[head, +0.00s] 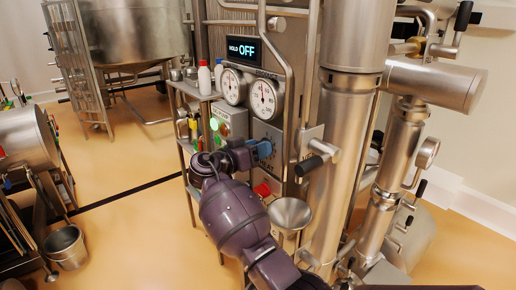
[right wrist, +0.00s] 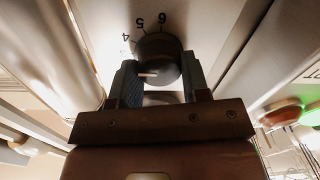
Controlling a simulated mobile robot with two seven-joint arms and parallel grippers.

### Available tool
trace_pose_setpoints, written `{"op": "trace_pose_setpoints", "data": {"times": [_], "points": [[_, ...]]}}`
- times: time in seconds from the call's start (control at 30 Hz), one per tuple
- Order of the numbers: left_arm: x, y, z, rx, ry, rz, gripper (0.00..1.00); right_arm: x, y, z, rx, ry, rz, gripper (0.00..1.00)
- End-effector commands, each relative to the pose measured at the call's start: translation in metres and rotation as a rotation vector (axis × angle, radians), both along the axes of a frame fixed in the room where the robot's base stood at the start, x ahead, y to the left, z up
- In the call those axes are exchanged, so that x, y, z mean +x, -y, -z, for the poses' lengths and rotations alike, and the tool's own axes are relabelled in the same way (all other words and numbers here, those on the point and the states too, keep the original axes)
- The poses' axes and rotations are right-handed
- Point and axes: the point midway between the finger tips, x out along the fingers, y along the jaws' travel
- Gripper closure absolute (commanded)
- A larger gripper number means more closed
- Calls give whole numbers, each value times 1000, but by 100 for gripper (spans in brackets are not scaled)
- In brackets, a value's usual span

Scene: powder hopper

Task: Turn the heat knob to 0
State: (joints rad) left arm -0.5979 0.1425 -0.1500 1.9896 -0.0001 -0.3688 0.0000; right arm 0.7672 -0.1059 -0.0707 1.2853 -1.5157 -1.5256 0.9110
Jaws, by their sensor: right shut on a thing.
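The heat knob (right wrist: 158,50) is a dark round knob with a pale pointer line, seen close up in the right wrist view. The numbers 4, 5 and 6 show on the panel around its upper edge; the rest of the scale is hidden, so the setting cannot be read. My right gripper (right wrist: 159,78) is shut on the knob, with one blue finger on each side. In the head view my right gripper (head: 262,149) reaches the grey panel below the gauges, and the knob itself is hidden behind it. My left gripper is not in view.
Above the gripper are two round gauges (head: 264,98) and a display (head: 242,49) reading HOLD OFF. A panel with a green light (head: 214,124) is to the left. A black-handled lever (head: 312,164), a metal funnel (head: 289,213) and a thick steel column (head: 340,150) stand close on the right.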

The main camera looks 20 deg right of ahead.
Motion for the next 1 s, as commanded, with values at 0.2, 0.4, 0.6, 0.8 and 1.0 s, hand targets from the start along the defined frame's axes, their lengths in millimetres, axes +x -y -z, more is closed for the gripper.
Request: {"op": "trace_pose_setpoints", "data": {"times": [0.2,0.4,0.6,0.8,1.0], "points": [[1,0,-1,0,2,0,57,0,0,-1,-6,-16,-1,81],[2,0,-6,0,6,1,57,1,0,-2,-33,-87,0,81],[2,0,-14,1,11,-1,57,1,0,-3,-84,-227,-1,81],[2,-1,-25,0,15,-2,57,2,0,-4,-148,-404,0,81],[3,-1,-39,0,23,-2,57,3,0,-4,-214,-583,1,81]]}}
